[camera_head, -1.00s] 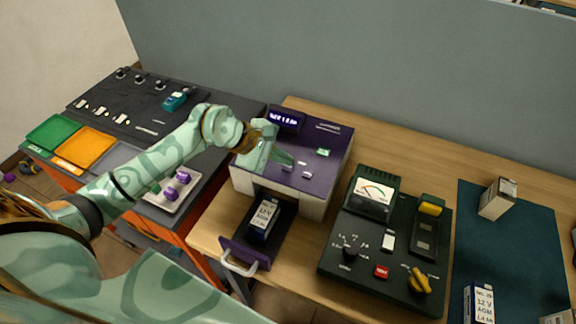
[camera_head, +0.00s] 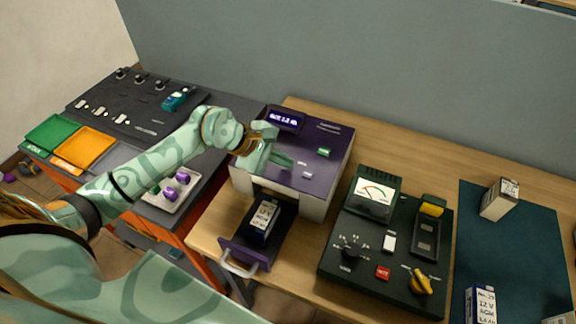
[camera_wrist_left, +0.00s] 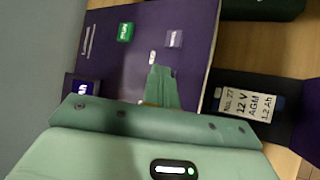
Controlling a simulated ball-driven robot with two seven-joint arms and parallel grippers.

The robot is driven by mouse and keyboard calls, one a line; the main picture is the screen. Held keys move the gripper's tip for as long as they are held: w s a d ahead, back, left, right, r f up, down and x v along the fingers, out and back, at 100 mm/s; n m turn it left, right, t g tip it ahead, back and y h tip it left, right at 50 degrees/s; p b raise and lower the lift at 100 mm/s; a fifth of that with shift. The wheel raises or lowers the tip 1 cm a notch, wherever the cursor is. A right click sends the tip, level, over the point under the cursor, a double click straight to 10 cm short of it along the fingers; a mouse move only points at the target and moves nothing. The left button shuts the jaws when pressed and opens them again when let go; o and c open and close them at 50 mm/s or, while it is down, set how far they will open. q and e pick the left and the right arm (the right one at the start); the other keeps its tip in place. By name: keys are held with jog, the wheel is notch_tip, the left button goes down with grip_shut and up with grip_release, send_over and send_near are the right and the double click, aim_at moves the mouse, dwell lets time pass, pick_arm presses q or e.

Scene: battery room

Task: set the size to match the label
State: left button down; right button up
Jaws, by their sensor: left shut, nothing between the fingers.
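A purple-topped machine (camera_head: 325,170) stands on the wooden table, with a small lit display (camera_head: 284,120) whose text is small but seems to end in "1.2 Ah". Its top carries a green button (camera_head: 323,152) and pale buttons, one of them (camera_wrist_left: 173,39) plain in the wrist view. Its front drawer (camera_head: 238,252) is pulled out and holds a battery (camera_head: 265,218). The battery's label (camera_wrist_left: 247,105) reads No. 27, 12 V, AGM, 1.2 Ah. My left gripper (camera_head: 288,162) is shut and empty, its tip low over the machine's top beside a pale button; contact cannot be told. My right gripper is out of view.
A black tester (camera_head: 345,262) with a dial, switches and a yellow knob stands right of the machine. Boxed batteries (camera_head: 498,200) stand on a dark mat (camera_head: 520,250). A dark bench with green and orange trays (camera_head: 84,147) is at left.

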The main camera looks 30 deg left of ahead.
aim_at(283, 168)
pick_arm(q)
jog(key=shift+r+p, duration=0.45)
jog(key=shift+r, duration=0.3)
jog(key=shift+r+p, duration=1.7)
jog(key=shift+r, duration=0.85)
jog(key=shift+f, duration=0.1)
